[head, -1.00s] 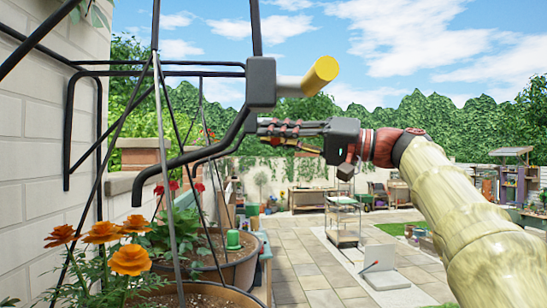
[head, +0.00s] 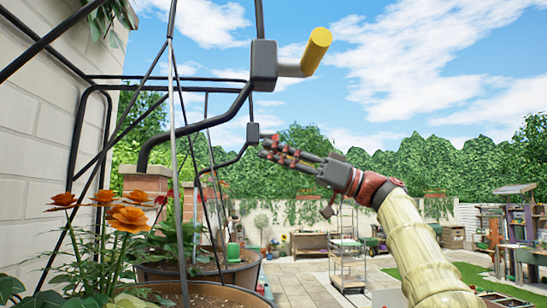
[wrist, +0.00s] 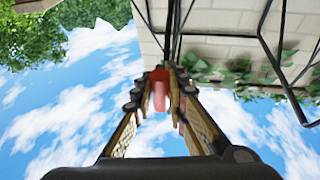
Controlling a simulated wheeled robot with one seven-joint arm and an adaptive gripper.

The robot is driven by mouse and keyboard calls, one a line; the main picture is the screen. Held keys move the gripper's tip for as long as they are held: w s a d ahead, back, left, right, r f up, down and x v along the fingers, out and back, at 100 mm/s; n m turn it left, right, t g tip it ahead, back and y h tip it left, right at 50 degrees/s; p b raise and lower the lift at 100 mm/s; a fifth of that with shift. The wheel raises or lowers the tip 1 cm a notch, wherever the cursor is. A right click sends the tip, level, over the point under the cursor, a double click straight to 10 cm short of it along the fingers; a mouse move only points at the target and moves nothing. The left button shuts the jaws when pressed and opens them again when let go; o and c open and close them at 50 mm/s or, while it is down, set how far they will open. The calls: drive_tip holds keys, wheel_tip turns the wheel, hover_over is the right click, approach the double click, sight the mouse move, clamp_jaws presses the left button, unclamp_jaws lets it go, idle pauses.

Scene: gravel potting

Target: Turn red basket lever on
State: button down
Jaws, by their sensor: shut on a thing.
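A red lever (wrist: 159,92) shows between my gripper's fingers (wrist: 160,76) in the wrist view, with the fingers closed around it. In the head view, my gripper (head: 268,149) reaches in from the right, its fingertips at a small dark valve block (head: 253,133) on the farther black pipe. The red lever is mostly hidden there by the fingers. The near black pipe carries a larger dark block (head: 264,65) with a yellow-tipped lever (head: 316,52) pointing right and upward, apart from my gripper. I cannot tell the red lever's exact angle.
Orange flowers (head: 129,219) and hanging baskets with thin support rods stand at lower left, beside a pale block wall (head: 45,110). Black pipes (head: 215,118) cross the left side. Open air lies right of the pipes, above a paved yard (head: 295,283).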

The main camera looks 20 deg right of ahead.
drive_tip(key=shift+w+d+f+n, duration=0.1)
drive_tip(key=shift+w+n, duration=0.1)
drive_tip(key=shift+n, duration=0.3)
drive_tip(key=c, duration=1.7)
unclamp_jaws()
drive_tip(key=shift+c, duration=0.2)
drive_tip(key=shift+d, duration=0.1)
drive_tip(key=v, duration=1.2)
drive_tip(key=shift+w, duration=0.1)
